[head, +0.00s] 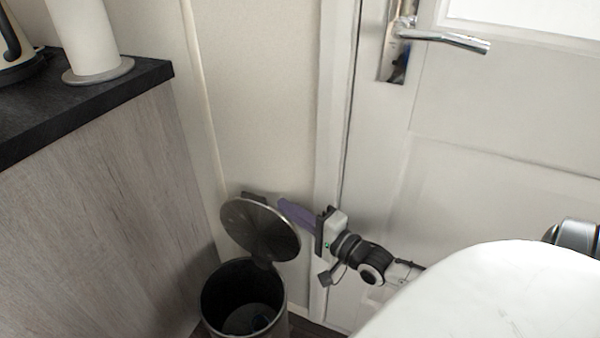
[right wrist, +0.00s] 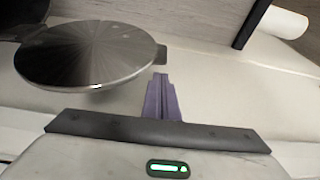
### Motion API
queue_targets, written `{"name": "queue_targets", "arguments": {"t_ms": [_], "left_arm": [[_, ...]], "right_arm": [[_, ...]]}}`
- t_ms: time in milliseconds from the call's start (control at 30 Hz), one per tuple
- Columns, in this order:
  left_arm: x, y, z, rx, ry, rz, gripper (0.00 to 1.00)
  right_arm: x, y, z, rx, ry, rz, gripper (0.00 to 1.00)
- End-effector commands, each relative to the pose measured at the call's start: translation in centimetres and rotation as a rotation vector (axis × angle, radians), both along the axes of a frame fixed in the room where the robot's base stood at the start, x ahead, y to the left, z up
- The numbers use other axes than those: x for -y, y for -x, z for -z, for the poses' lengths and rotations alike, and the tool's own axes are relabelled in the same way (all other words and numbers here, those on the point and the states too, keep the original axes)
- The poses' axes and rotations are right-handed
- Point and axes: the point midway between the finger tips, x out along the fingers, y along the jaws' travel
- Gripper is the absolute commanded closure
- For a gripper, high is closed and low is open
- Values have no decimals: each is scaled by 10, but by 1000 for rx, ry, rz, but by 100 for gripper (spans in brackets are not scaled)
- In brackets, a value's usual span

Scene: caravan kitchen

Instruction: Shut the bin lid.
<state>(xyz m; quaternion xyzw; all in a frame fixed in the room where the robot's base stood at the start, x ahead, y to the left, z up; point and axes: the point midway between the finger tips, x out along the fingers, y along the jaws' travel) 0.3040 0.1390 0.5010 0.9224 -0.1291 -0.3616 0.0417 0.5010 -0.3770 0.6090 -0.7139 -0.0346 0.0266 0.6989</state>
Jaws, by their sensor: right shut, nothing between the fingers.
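The bin (head: 243,296) stands on the floor in the corner, between the counter and the door. Its round metal lid (head: 262,230) is open, tilted up at the back of the bin, and the dark inside shows. My right gripper (head: 284,206) has purple fingers, is shut and empty, and reaches in from the right beside the lid's upper right edge. In the right wrist view the fingers (right wrist: 160,82) point past the right side of the lid (right wrist: 90,56), which has a small tab there. I cannot tell whether they touch it. My left gripper is not in view.
A counter with a dark top (head: 90,92) stands to the left, holding a paper roll (head: 85,40). A white door (head: 500,120) with a metal handle (head: 445,38) is behind and right. The wall is close behind the bin.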

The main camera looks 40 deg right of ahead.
Motion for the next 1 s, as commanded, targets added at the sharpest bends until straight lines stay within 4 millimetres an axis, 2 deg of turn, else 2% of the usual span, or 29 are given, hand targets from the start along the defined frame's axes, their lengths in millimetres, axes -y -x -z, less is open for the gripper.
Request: {"name": "queue_targets", "arguments": {"t_ms": [33,200,300,767,867,1000], "left_arm": [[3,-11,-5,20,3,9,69],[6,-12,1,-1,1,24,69],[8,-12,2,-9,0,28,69],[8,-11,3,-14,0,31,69],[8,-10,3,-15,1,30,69],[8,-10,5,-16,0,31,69]], "right_arm": [[-1,-10,1,3,0,0,100],[-3,-31,1,1,0,0,100],[-4,-37,0,0,0,-1,100],[-6,-39,0,-1,4,-2,100],[-12,-40,0,6,18,-6,100],[-30,-43,1,28,58,-16,100]]}}
